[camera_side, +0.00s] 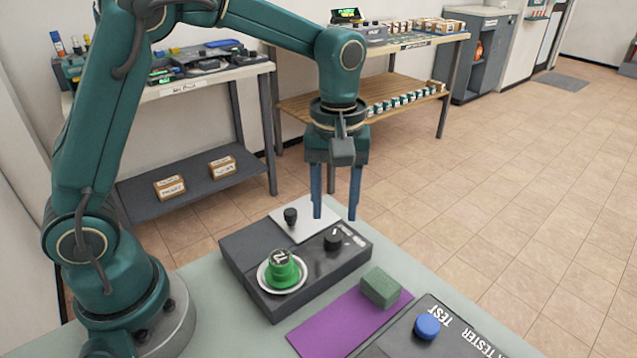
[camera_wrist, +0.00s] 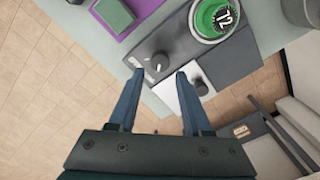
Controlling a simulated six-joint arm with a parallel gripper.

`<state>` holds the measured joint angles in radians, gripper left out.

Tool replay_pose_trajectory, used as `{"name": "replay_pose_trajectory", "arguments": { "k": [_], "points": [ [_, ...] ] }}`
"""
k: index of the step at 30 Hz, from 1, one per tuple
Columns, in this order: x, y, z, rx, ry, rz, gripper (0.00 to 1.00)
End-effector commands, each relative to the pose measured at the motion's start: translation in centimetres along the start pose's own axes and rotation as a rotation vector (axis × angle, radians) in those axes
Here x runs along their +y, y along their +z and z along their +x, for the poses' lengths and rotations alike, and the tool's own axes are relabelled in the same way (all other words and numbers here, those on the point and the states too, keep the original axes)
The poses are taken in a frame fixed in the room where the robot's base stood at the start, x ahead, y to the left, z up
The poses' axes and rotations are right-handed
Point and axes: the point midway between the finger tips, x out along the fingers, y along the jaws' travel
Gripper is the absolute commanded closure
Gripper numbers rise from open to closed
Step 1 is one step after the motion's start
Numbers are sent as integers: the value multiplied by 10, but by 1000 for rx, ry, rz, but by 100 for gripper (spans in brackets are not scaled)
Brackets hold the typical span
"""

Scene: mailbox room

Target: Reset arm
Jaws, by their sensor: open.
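My gripper (camera_side: 336,205) points down above the far edge of the work table, in the air over the dark control box. Its two blue fingers are apart with nothing between them; they also show in the wrist view (camera_wrist: 158,74). A white plate with a small black knob (camera_side: 290,216) sits at the box's far side, below and left of the fingers in the side view.
A green block (camera_side: 380,287) lies on a purple mat (camera_side: 325,328). A tester box with a blue button (camera_side: 427,325) stands at the near right. Shelved benches (camera_side: 235,72) line the wall behind. The tiled floor at right is clear.

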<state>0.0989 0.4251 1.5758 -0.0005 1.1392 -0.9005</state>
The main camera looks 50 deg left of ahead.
Motion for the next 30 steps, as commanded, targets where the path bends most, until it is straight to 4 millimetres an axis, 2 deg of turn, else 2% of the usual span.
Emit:
{"name": "replay_pose_trajectory", "arguments": {
  "k": [4, 8, 12, 18, 23, 30],
  "points": [
    [1, -3, -10, 22, 27, -6, 51],
    [-6, -2, -38, 71, 87, -18, 51],
    [-26, 8, -68, 138, 159, 18, 51],
    [-60, 29, -91, 246, 232, 161, 51],
    [-87, 48, -92, 341, 262, 321, 51],
    [-116, 71, -71, 449, 243, 597, 51]
  ]
}}
